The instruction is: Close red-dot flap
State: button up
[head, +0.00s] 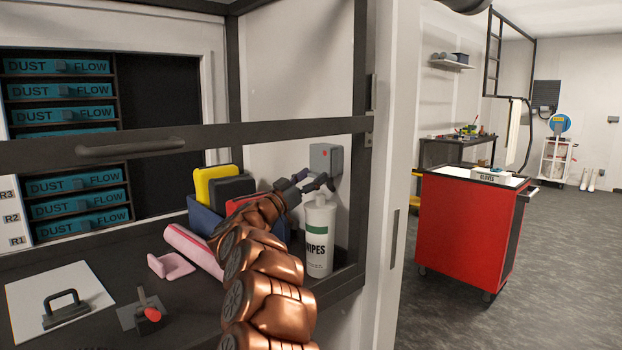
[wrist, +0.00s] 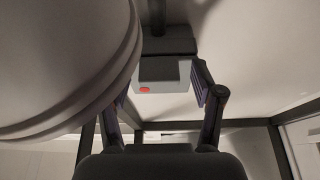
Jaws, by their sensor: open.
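The red-dot flap (head: 326,157) is a small grey box-like piece with a red dot, on the wall inside the bench's right end. In the wrist view the red-dot flap (wrist: 165,72) shows a light grey face below a darker block. How far it stands open I cannot tell. My gripper (head: 314,182) is open and empty, just below the flap in the head view. In the wrist view my gripper's fingers (wrist: 163,92) spread to either side of the flap's face. I see no clear contact.
A white wipes canister (head: 319,240) stands right beside my gripper and fills the upper left of the wrist view (wrist: 55,60). A blue bin (head: 202,217) with yellow and dark items is to the left. A dark sash bar with a handle (head: 130,148) crosses in front.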

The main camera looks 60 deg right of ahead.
jog(key=shift+a, duration=0.1)
jog(key=v, duration=1.1)
jog(key=shift+a, duration=0.4)
jog(key=shift+w, duration=0.15)
jog(key=shift+a+f, duration=0.1)
